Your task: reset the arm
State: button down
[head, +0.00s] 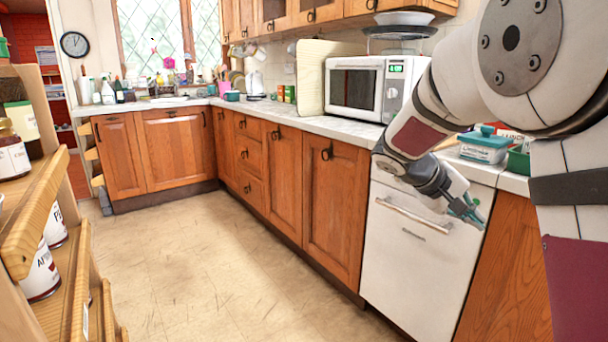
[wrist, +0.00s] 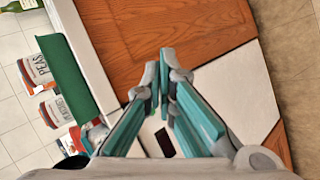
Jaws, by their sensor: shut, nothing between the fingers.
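My gripper (head: 468,212) hangs at the right in the head view, in front of the white dishwasher door (head: 415,245) and below the worktop edge. Its teal fingers also show in the wrist view (wrist: 164,85), with their tips together and nothing between them. My arm reaches in from the upper right and bends down to the gripper. The wrist view looks past the fingers at a wooden cupboard door (wrist: 165,35) and a white panel (wrist: 235,95).
The worktop (head: 330,128) holds a microwave (head: 362,88), a teal-lidded box (head: 484,146) and a green tray (wrist: 75,80) beside cans marked PEAS (wrist: 37,72). A wooden shelf (head: 38,235) with jars and cans stands at the left. The floor (head: 200,260) between is clear.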

jog(key=s+a+r+g+y, duration=0.1)
jog(key=s+a+y, duration=0.2)
jog(key=s, duration=0.9)
jog(key=s+a+r+y, duration=0.1)
jog(key=s+a+y, duration=0.2)
jog(key=s, duration=0.8)
jog(key=s+a+f+y, duration=0.2)
jog(key=s+a, duration=0.3)
jog(key=s, duration=0.4)
jog(key=s+a+f+y, duration=0.3)
jog(key=s+a, duration=0.2)
jog(key=s, duration=0.3)
notch_tip(320, 180, up, 31)
jog(key=t+p, duration=0.4)
jog(key=p, duration=2.4)
jog(key=shift+d+f+h, duration=0.2)
jog(key=shift+d+h, duration=0.1)
jog(key=shift+d, duration=0.15)
